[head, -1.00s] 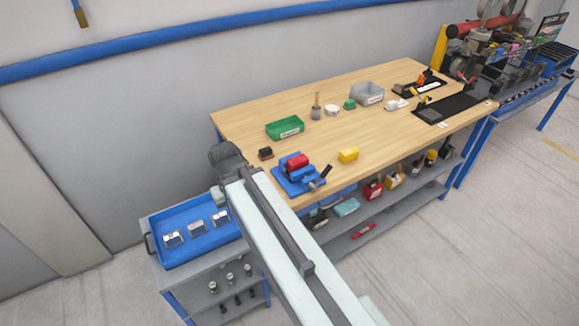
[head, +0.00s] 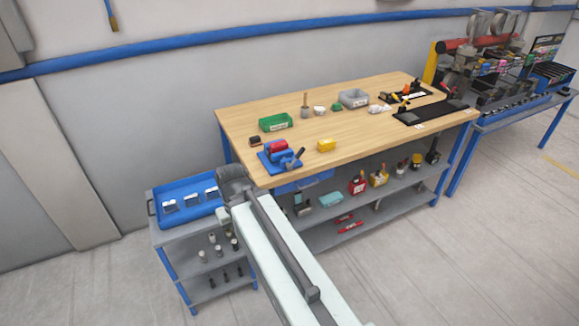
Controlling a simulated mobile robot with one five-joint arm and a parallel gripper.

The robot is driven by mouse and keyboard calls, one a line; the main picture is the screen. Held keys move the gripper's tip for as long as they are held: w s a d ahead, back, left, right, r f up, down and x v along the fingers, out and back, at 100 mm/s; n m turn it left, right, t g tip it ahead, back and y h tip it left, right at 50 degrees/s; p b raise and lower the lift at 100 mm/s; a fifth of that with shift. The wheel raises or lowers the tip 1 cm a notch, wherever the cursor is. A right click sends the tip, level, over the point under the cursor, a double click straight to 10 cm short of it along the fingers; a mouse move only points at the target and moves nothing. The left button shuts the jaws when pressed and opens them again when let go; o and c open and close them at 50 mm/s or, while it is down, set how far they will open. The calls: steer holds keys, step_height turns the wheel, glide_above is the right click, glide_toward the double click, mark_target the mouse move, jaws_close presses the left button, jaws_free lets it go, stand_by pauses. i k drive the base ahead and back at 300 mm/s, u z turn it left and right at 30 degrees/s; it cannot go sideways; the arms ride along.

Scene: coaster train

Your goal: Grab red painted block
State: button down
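The red block (head: 278,147) sits in a blue vise (head: 270,165) at the near left corner of the wooden bench. It looks held between the vise jaws, but it is too small to be sure. My gripper (head: 231,178) is at the far end of my arm, left of and below the vise in the head view, apart from the block. It overlaps the right end of the blue tray. Its fingers are too small and dark to make out, so I cannot see whether it is open or shut.
The wooden bench (head: 355,133) also carries a yellow block (head: 326,145), a green bin (head: 276,122), a small dark block (head: 255,141) and a grey bin (head: 354,98). A blue tray (head: 175,219) tops the trolley at left. The floor at right is clear.

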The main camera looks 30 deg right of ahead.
mark_target(277, 146)
steer(key=k, duration=0.3)
steer(key=z, duration=0.5)
steer(key=i, duration=1)
steer(key=u, duration=3.75)
steer(key=k, duration=1)
steer(key=z, duration=0.3)
